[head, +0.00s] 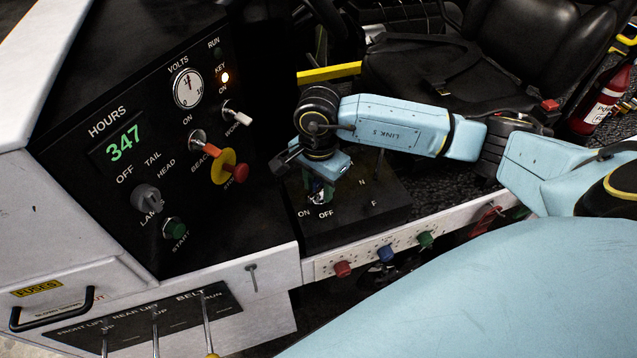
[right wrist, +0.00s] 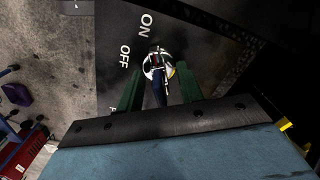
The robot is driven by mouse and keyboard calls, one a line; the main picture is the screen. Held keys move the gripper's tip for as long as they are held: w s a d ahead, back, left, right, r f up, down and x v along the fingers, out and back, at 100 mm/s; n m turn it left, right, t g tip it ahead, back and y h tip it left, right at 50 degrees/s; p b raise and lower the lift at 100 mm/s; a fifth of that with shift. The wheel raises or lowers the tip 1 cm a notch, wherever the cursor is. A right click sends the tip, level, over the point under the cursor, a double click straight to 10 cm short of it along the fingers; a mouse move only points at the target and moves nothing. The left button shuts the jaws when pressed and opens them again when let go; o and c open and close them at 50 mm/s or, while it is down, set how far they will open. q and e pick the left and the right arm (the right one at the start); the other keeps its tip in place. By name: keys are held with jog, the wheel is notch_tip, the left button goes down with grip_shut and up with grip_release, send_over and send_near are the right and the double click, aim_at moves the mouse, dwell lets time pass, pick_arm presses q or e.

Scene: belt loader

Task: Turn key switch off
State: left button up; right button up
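The key switch (head: 318,199) sits on the black console beside the seat, with ON and OFF printed next to it. In the right wrist view the round silver key switch (right wrist: 157,66) shows with a dark key standing out of it. My right gripper (head: 315,185) is right over the switch, pointing down. Its two green fingers (right wrist: 156,85) are apart, one on each side of the key, with gaps visible. The gripper partly hides the switch in the head view. Which mark the key points to is hard to tell. My left gripper is not in view.
The black seat (head: 520,50) is behind my right arm. Several coloured buttons line the front edge.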

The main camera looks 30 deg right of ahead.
jog(key=shift+c, duration=0.4)
grip_shut()
